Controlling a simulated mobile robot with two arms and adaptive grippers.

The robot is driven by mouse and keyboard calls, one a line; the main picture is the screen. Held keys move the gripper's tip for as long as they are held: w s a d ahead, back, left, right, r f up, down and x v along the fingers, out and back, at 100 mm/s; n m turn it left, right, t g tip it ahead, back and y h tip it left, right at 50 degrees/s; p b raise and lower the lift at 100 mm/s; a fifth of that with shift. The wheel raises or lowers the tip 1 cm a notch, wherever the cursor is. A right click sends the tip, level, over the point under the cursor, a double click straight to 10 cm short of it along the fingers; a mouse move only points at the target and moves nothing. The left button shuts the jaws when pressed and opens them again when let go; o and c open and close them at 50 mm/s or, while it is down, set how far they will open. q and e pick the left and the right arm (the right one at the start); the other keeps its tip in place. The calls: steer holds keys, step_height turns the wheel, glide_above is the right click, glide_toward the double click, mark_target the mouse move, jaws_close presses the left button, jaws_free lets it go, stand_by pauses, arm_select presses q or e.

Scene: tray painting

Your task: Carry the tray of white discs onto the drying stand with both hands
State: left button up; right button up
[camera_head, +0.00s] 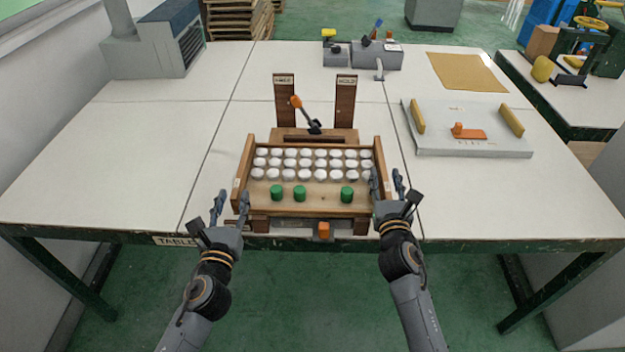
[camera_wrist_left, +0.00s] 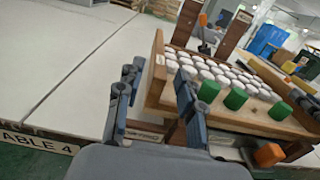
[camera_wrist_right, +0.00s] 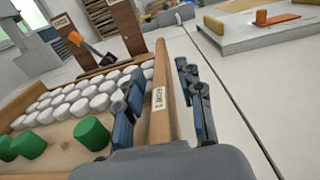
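The wooden tray (camera_head: 262,208) holds rows of white discs (camera_head: 300,165) and, along its front, three green cylinders (camera_head: 299,193). It sits at the table's front edge, level, on a wooden fixture (camera_head: 321,134). My left gripper (camera_head: 232,204) is open at the tray's left front corner; in the left wrist view its fingers (camera_wrist_left: 158,105) are spread near the left wall. My right gripper (camera_head: 387,186) is open; in the right wrist view its fingers (camera_wrist_right: 160,100) stand on either side of the right wall (camera_wrist_right: 166,85). I cannot tell which thing is the drying stand.
Two labelled posts (camera_head: 285,101) and an orange-tipped lever (camera_head: 305,113) stand behind the tray. A grey board (camera_head: 475,148) with yellow bars and an orange block lies to the right. A brown sheet (camera_head: 466,72) lies behind it.

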steer(key=shift+s, duration=0.1)
arm_select(q)
steer(key=s, duration=0.5)
steer(key=shift+s+a, duration=0.15)
steer(key=shift+s, duration=0.25)
arm_select(e)
steer(key=s, duration=1.2)
steer(key=shift+a, duration=0.25)
steer(key=shift+w, duration=0.1)
